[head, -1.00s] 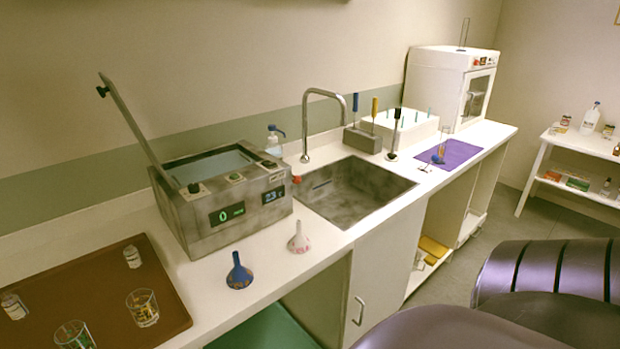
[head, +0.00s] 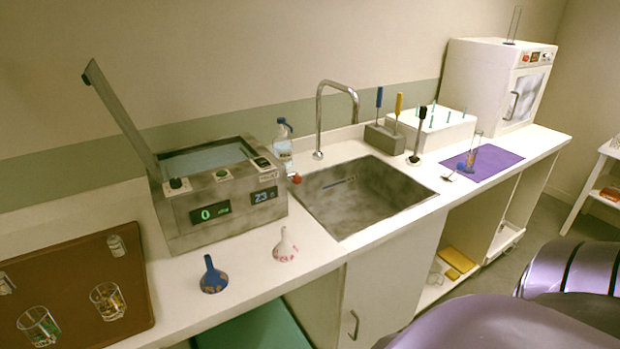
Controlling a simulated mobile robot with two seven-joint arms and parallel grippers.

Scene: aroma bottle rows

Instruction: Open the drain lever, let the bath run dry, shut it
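The bath (head: 225,205) is a grey metal box on the counter left of the sink, with its lid (head: 122,118) raised. A pale blue-grey surface shows inside it; I cannot tell how deep the liquid is. Its front displays show a green 0 and a blue 23. A small red knob (head: 295,179) sticks out at the bath's right side, by the sink's edge; it may be the drain lever, but its position is too small to read. Neither gripper is in view.
The sink (head: 350,205) with its tap (head: 320,120) lies right of the bath. A brown tray (head: 75,255) with glasses is at left. A bottle (head: 283,150) stands behind the bath.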

